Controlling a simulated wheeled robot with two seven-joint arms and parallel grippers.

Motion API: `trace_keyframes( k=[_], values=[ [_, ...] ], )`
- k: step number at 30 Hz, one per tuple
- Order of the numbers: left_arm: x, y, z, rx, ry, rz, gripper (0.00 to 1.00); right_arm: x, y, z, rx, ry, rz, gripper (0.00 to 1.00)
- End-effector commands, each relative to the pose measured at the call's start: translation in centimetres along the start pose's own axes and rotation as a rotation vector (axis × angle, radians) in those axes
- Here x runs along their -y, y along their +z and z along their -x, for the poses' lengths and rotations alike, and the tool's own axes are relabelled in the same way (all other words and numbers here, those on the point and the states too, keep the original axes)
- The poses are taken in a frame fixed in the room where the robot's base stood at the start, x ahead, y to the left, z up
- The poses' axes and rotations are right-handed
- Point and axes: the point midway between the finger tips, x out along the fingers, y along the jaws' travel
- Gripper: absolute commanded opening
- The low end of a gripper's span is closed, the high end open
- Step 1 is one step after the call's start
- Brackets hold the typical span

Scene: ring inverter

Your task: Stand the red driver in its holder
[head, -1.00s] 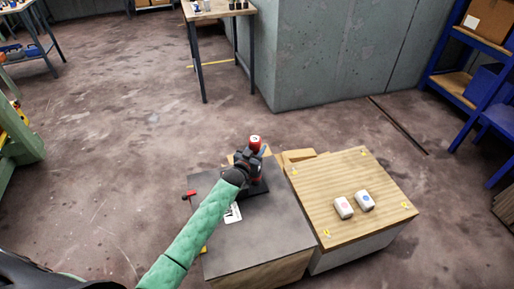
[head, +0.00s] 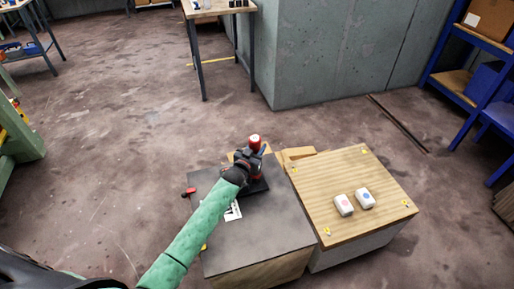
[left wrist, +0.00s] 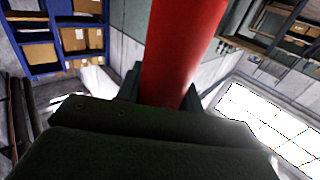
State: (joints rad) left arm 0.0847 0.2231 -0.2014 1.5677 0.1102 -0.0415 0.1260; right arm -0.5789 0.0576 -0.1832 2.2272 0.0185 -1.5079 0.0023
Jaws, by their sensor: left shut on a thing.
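The red driver shows its red handle (head: 254,141) standing up above my left gripper (head: 252,160), over the back of the dark grey bench top. My left gripper is shut on it. In the left wrist view the red handle (left wrist: 182,50) rises between the dark fingers (left wrist: 165,95), filling the upper middle. A black base (head: 259,187), which looks like the holder, lies on the bench just below the gripper. The gripper and arm cover part of it, and I cannot tell whether the driver's lower end is in it. My right gripper is not in view.
A small red and black item (head: 188,192) lies at the bench's left edge. A white marked card (head: 233,212) lies beside my arm. The bench front (head: 260,238) is clear.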

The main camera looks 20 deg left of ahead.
Motion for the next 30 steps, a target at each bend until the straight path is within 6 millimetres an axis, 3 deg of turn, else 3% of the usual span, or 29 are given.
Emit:
trace_keyframes(
  k=[12,13,17,30],
  values=[
    [0.01,0.17,-0.06,-0.003,0.0,0.0,0.08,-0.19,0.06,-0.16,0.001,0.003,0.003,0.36],
    [0.0,0.18,-0.06,-0.003,0.0,0.0,0.39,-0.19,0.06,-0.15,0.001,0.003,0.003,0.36],
    [0.01,0.21,-0.04,-0.002,0.0,0.0,0.62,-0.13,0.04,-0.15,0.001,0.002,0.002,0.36],
    [-0.01,0.61,0.42,0.002,0.0,0.0,0.62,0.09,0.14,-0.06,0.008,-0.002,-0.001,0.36]
  ],
)
